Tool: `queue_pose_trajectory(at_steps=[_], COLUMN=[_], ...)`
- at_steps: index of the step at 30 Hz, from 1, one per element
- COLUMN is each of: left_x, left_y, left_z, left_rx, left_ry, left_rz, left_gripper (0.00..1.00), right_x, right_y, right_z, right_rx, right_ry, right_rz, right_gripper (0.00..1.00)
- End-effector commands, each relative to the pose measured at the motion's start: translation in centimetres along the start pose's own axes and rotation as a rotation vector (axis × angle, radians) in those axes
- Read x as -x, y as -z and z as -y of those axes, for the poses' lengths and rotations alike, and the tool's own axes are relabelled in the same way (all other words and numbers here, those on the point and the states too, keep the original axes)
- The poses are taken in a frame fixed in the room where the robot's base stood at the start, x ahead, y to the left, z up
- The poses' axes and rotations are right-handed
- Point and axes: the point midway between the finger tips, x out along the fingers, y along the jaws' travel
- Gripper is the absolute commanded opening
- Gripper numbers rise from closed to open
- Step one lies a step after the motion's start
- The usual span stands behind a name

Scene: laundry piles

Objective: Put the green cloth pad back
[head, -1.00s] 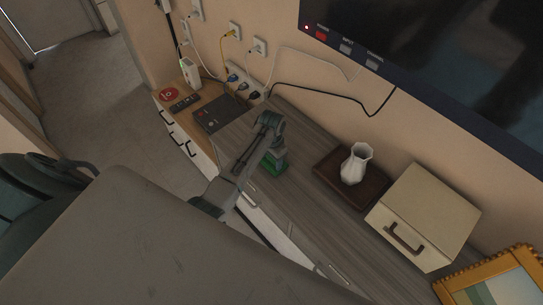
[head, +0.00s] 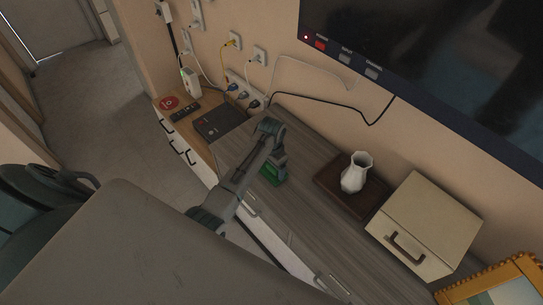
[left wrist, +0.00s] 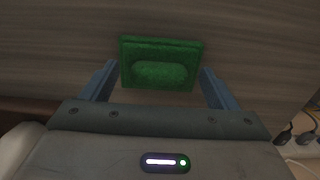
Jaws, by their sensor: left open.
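The green cloth pad (head: 269,174) lies on the grey wood-grain top of the long cabinet (head: 290,205), partly hidden under my left gripper (head: 276,168) in the head view. In the left wrist view the pad (left wrist: 160,63) is a green rectangle with a raised oval middle. It shows between the two fingers of my left gripper (left wrist: 158,80), which are open with a gap on each side. I cannot tell how high the fingers are above the top. My right gripper is in neither view.
A white vase (head: 356,172) stands on a dark brown tray (head: 332,187) right of the gripper. A cream box (head: 425,215) and a gold frame (head: 490,285) stand farther right. A black device (head: 220,122) and cables lie to the left.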

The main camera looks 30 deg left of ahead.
Motion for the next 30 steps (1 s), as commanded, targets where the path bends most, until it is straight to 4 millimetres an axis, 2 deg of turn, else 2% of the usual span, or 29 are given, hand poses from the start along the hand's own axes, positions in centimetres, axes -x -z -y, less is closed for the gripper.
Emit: queue_pose_trajectory(at_steps=[12, 15, 21, 30], left_x=[8.1, 9.5, 10.7, 10.8], left_y=[0.0, 0.0, -0.1, -0.1], left_z=[0.1, 0.1, 0.0, 0.0], left_rx=[0.0, 0.001, 0.0, 0.0], left_ry=[0.003, 0.002, 0.0, 0.0], left_rz=[-0.004, -0.003, 0.0, 0.0], left_gripper=[0.81, 0.81, 0.81, 0.81], right_x=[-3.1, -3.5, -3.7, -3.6], right_y=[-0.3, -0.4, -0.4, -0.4], right_z=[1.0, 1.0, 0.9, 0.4], right_rx=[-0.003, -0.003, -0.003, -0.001], right_ry=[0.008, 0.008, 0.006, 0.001], right_rz=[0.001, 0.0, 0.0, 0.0], right_gripper=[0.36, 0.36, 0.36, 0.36])
